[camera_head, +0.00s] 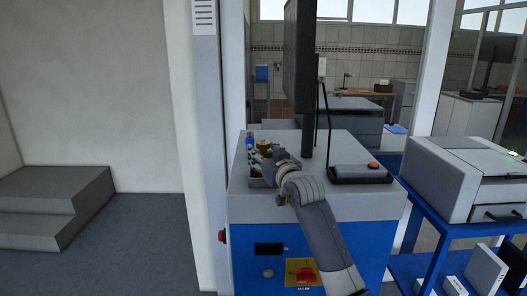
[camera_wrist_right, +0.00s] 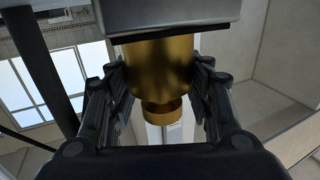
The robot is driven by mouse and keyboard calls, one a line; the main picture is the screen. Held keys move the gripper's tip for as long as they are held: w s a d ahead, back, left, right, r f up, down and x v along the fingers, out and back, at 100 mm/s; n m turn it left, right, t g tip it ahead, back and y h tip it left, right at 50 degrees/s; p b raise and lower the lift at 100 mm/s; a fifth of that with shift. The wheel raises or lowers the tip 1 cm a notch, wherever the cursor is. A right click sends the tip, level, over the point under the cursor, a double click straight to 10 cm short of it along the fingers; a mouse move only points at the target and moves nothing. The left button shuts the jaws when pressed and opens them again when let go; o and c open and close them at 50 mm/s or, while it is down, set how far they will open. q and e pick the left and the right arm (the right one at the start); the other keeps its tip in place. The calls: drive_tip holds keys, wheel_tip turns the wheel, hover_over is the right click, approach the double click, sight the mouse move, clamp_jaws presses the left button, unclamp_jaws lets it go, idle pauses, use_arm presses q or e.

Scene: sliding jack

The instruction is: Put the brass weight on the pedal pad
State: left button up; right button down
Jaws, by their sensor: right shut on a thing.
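The brass weight (camera_head: 264,145) is a small gold cylinder at the left of the blue-and-grey cabinet's top in the head view. My right gripper (camera_head: 262,156) reaches it from the front right. In the right wrist view the brass weight (camera_wrist_right: 158,68) sits between the two black fingers, with a narrower knob at its lower end in the picture. The right gripper (camera_wrist_right: 160,78) is shut on it. A grey block crosses the top of that view, close to the weight. I cannot make out the pedal pad for certain. My left gripper is not in view.
A blue bottle-like thing (camera_head: 250,141) and a small grey tray (camera_head: 256,179) are close to the gripper. A dark upright screen (camera_head: 299,60) rises behind.

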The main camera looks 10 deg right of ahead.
drive_tip(key=shift+r, duration=0.25)
drive_tip(key=c, duration=0.8)
unclamp_jaws()
drive_tip(key=shift+s+f, duration=0.15)
drive_tip(key=shift+f, duration=0.05)
drive_tip(key=s+d+b, duration=0.2)
drive_tip(key=s+b, duration=0.1)
drive_tip(key=s, duration=0.8)
drive_tip(key=shift+s, duration=0.4)
drive_tip(key=shift+r, duration=0.1)
